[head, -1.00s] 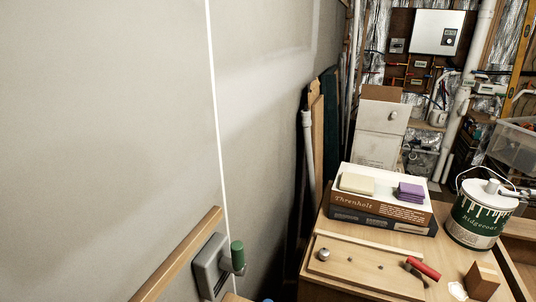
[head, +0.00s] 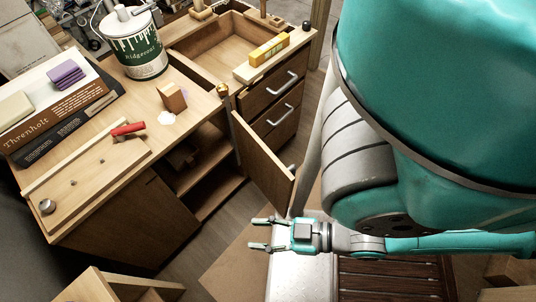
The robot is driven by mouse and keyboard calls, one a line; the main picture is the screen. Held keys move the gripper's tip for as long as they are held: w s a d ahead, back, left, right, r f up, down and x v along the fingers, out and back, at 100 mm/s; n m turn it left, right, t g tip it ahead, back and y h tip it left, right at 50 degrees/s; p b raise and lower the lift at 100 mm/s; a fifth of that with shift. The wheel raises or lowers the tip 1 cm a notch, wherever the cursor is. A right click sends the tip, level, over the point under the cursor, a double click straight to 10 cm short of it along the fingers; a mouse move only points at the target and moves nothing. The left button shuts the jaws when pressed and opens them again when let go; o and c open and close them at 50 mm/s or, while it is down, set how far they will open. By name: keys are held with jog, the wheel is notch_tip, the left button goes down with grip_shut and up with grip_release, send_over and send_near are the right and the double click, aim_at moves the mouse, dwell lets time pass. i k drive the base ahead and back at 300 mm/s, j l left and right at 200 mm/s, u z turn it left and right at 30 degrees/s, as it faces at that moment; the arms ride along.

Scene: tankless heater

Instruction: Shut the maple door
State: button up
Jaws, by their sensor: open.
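The wooden cabinet door (head: 262,160), which I take as the maple door, stands open in the head view. It swings out from the cabinet (head: 115,228), hinged at the right of the dark opening (head: 205,165), beside the drawers. My gripper (head: 252,233) is open and empty, its fingers pointing left. In the picture it appears just below the door's lower outer corner. Whether it touches the door cannot be told, but a gap seems to show.
A paint can (head: 134,45), books (head: 60,115), a wooden block (head: 172,97) and a red-handled tool (head: 128,129) lie on the top. A wooden piece (head: 88,287) stands at lower left.

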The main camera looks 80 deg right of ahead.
aim_at(276, 181)
jog(key=k+l+u, duration=0.35)
jog(key=l, duration=0.8)
jog(key=k+l+u, duration=0.3)
jog(key=k+l, duration=0.25)
jog(key=l, duration=0.5)
jog(key=k+l+u, duration=0.35)
jog(key=k+l, duration=0.25)
jog(key=l, duration=0.35)
jog(key=k+l+u, duration=0.35)
jog(key=k+l, duration=0.35)
